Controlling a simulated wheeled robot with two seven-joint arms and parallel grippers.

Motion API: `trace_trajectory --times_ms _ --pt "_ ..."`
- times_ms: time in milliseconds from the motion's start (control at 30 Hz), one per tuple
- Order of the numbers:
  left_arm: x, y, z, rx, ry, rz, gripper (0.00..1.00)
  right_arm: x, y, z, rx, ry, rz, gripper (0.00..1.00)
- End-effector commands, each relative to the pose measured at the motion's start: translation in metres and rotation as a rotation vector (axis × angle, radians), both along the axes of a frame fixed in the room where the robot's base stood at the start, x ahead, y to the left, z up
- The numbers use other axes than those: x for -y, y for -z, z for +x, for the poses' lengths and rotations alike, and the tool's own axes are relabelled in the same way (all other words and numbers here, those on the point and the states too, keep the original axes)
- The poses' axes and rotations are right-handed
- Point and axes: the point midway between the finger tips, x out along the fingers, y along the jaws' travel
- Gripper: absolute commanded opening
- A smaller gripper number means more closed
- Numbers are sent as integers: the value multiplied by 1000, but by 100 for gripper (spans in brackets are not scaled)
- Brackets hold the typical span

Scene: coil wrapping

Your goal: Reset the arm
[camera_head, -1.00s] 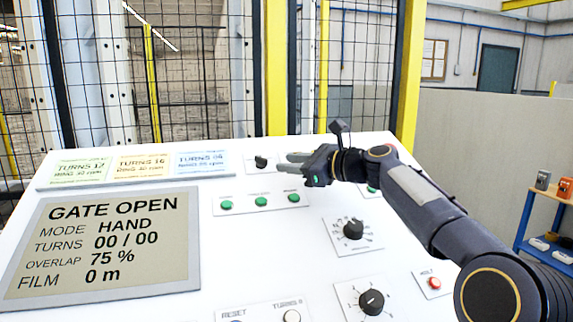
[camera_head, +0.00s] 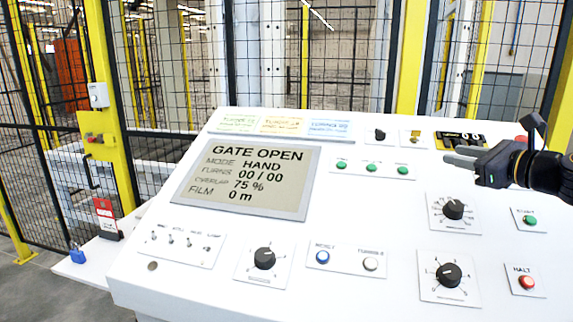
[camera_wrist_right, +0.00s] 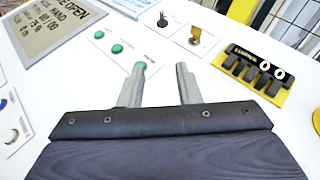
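My right gripper (camera_head: 460,161) reaches in from the right edge of the head view, over the upper right of the white control panel (camera_head: 345,215). In the right wrist view its two fingers (camera_wrist_right: 160,78) stand apart with nothing between them. Below them lies bare panel, with a green light (camera_wrist_right: 140,66) close by the left fingertip. I cannot tell exactly how far the fingers are above the surface. My left gripper is in neither view.
The screen (camera_head: 247,181) reads GATE OPEN, mode HAND, turns 00 / 00. Knobs, such as the black knob (camera_head: 453,209), stand up from the panel. A key switch (camera_wrist_right: 194,38) and yellow-black counter (camera_wrist_right: 258,70) lie beyond the fingers. A mesh fence (camera_head: 370,60) stands behind.

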Motion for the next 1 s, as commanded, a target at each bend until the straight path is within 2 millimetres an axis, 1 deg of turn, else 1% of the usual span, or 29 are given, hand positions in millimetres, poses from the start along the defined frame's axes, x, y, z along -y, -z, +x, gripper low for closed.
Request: trace_trajectory --times_ms 167,367,467,567,667,767,800,867,900,1000 --pt "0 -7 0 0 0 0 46 -22 5 -15 -1 -38 -135 31" --pt "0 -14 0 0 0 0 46 -50 17 -41 6 -103 -346 31" --pt "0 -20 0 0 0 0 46 -67 27 -61 13 -154 -488 31" --pt "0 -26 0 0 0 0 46 -84 41 -86 27 -222 -651 31" --pt "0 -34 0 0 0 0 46 -101 59 -119 50 -314 -843 31" --pt "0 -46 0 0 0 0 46 -119 84 -167 93 -450 -1083 31" --pt "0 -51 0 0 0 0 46 -126 98 -190 120 -524 -1192 31" --pt "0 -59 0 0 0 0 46 -135 123 -226 171 -648 -1356 31" --pt "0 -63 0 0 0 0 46 -140 139 -249 210 -729 -1453 31" --pt "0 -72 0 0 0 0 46 -149 177 -296 311 -919 -1646 31"
